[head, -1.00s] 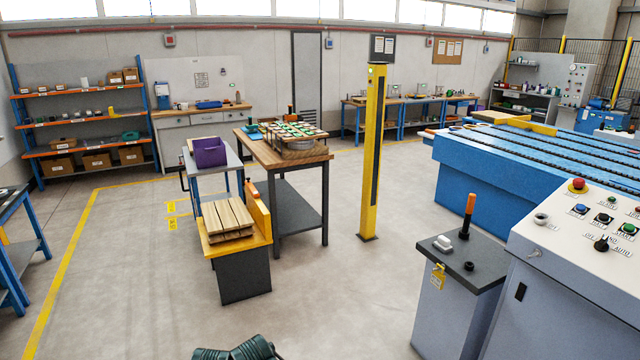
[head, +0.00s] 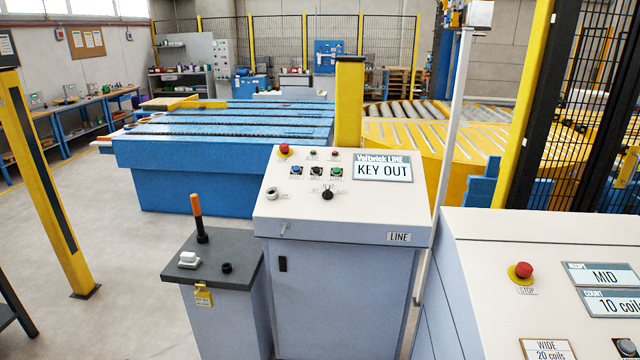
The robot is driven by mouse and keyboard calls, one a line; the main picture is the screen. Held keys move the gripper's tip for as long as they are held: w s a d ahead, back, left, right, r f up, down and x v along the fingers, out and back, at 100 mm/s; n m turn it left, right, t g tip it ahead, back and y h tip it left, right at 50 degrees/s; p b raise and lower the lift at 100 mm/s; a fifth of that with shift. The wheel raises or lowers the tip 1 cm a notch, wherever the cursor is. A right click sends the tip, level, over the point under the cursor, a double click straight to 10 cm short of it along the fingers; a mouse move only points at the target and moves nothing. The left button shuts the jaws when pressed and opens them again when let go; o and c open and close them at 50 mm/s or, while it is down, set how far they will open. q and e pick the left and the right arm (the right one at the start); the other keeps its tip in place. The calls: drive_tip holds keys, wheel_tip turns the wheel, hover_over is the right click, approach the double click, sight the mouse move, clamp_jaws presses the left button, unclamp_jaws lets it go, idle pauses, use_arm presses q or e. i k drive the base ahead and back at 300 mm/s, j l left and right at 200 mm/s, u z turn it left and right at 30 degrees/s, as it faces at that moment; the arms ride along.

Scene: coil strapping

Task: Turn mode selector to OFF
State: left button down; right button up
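The mode selector (head: 327,193) is a black knob on the sloped white top of the line console (head: 340,228). Small lettering lies around it, too small to read surely, so I cannot tell its setting. The console's display (head: 382,170) reads "KEY OUT". A round key switch (head: 271,193) sits at the panel's left. Blue, black and green buttons (head: 336,173) are in a row above the selector, and a red emergency stop (head: 284,150) is at the upper left. Neither of my grippers is in view.
A grey pedestal (head: 215,262) with an orange-handled lever (head: 197,215) and yellow tag stands left of the console. Another console (head: 480,250) with a red stop button (head: 522,272) is at the right. A yellow post (head: 45,180) stands left; open floor lies between.

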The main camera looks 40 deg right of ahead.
sight(327, 195)
drive_tip(key=i+l+z, duration=0.1)
drive_tip(key=z, duration=0.35)
drive_tip(key=i+z, duration=0.3)
drive_tip(key=z, duration=0.15)
drive_tip(key=i+z, duration=0.25)
drive_tip(key=z, duration=0.15)
drive_tip(key=i+l+z, duration=0.2)
drive_tip(key=i, duration=0.15)
drive_tip(key=i+z, duration=0.2)
drive_tip(key=i, duration=0.1)
